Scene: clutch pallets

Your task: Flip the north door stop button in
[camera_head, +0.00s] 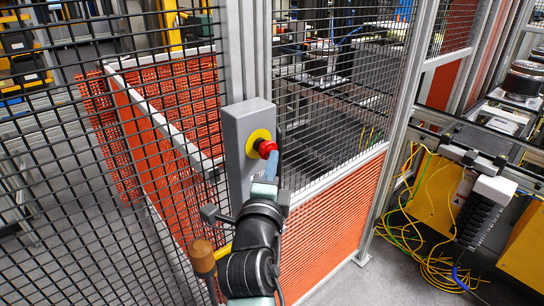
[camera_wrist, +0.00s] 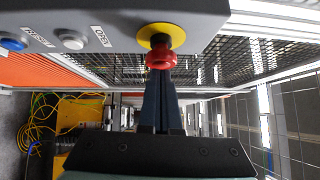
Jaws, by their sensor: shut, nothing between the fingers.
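The red mushroom stop button (camera_head: 266,148) sits on a yellow round collar (camera_head: 256,141) on the face of a grey control box (camera_head: 236,155). In the wrist view the red button (camera_wrist: 160,56) is at top middle, below its yellow collar (camera_wrist: 157,33). My gripper (camera_head: 271,160) is shut and empty, its fingertips pointing at the button. In the wrist view my gripper (camera_wrist: 160,77) has its dark fingers together, lined up with the button's front. The fingertips overlap the button's edge in both views; I cannot tell whether they touch it.
The box also carries a blue button (camera_wrist: 13,43) and a white button (camera_wrist: 70,40) with labels. Black mesh fencing (camera_head: 60,170) and orange panels (camera_head: 330,235) surround the box's post. Yellow cables (camera_head: 440,265) lie on the floor at right.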

